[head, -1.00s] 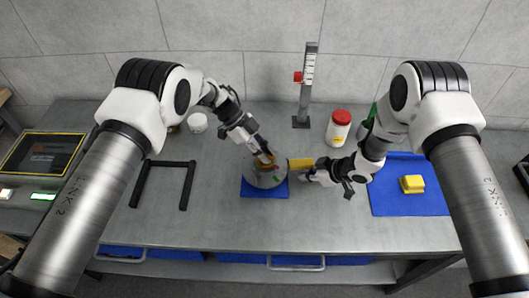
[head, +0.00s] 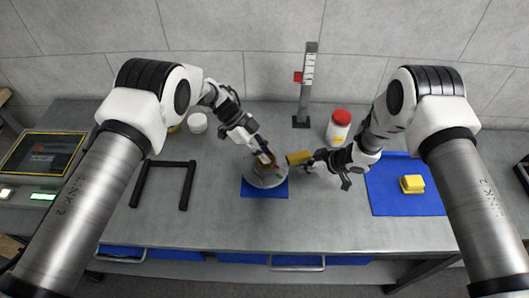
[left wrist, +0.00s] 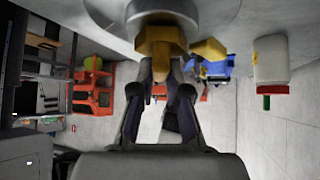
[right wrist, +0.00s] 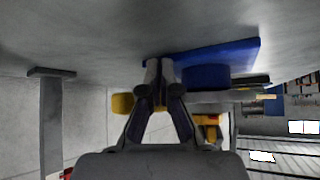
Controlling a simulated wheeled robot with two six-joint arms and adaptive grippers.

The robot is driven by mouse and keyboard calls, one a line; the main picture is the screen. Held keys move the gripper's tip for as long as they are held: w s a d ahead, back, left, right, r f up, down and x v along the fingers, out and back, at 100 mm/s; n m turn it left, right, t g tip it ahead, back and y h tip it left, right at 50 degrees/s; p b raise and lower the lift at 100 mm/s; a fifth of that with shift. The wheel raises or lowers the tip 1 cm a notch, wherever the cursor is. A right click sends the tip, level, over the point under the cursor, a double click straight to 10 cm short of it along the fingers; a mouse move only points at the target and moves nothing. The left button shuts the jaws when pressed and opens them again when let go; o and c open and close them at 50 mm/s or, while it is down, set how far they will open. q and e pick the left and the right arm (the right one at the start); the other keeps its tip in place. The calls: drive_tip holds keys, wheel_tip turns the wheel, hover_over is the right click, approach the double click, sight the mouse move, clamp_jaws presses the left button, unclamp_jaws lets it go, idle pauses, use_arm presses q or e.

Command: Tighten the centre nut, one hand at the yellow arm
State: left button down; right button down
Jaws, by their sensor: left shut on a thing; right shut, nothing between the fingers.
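The round grey hub disc (head: 262,181) sits on a small blue mat (head: 264,192) mid-bench. The yellow arm (head: 298,157) sticks out from its right side, angled slightly toward the back wall; it also shows in the left wrist view (left wrist: 208,50). My left gripper (head: 266,158) is shut on the brass-coloured centre nut, seen between its fingers in the left wrist view (left wrist: 160,42). My right gripper (head: 311,165) is shut and empty, close beside the outer end of the yellow arm on its near side. I cannot tell whether they touch.
A white bottle with red cap (head: 338,127) and an upright gauge post (head: 305,90) stand behind. A black frame (head: 146,186) lies left. A yellow block (head: 412,184) lies on a larger blue mat (head: 395,202) at right. The front bench middle is clear.

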drive_tip(key=shift+w+a, duration=0.25)
drive_tip(key=shift+w, duration=0.45)
drive_tip(key=shift+w+a, duration=0.25)
drive_tip(key=shift+w, duration=0.4)
use_arm(q)
drive_tip(key=c, duration=0.6)
unclamp_jaws()
drive_tip(key=shift+d, duration=0.1)
drive_tip(key=shift+c, duration=0.2)
use_arm(e)
drive_tip(key=shift+d, duration=0.1)
drive_tip(key=shift+s, duration=0.1)
use_arm(q)
drive_tip(key=shift+r, duration=3.8)
